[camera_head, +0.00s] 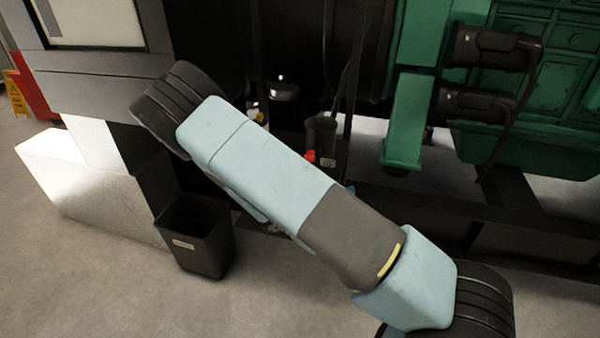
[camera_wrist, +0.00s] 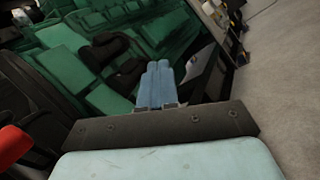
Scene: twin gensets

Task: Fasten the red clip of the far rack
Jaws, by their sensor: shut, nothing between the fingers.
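My gripper (camera_wrist: 159,68) shows in the wrist view, its two blue fingers pressed together with nothing between them, pointing toward green machinery. In the head view my arm crosses the middle and I cannot make out the fingers. A small red part (camera_head: 311,156) shows just above my arm in the head view, beside a dark cylinder (camera_head: 320,131). A rounded red part (camera_wrist: 13,146) is cut off at the left edge of the wrist view, off to the side of the fingers. I cannot tell whether either is the red clip. I cannot make out the far rack.
A green genset (camera_head: 545,90) with black hoses fills the right. A dark base rail (camera_head: 540,238) runs along the floor below it. A black bin (camera_head: 196,237) stands by a grey cabinet (camera_head: 90,85). A yellow floor sign (camera_head: 15,92) is far left. Foreground floor is clear.

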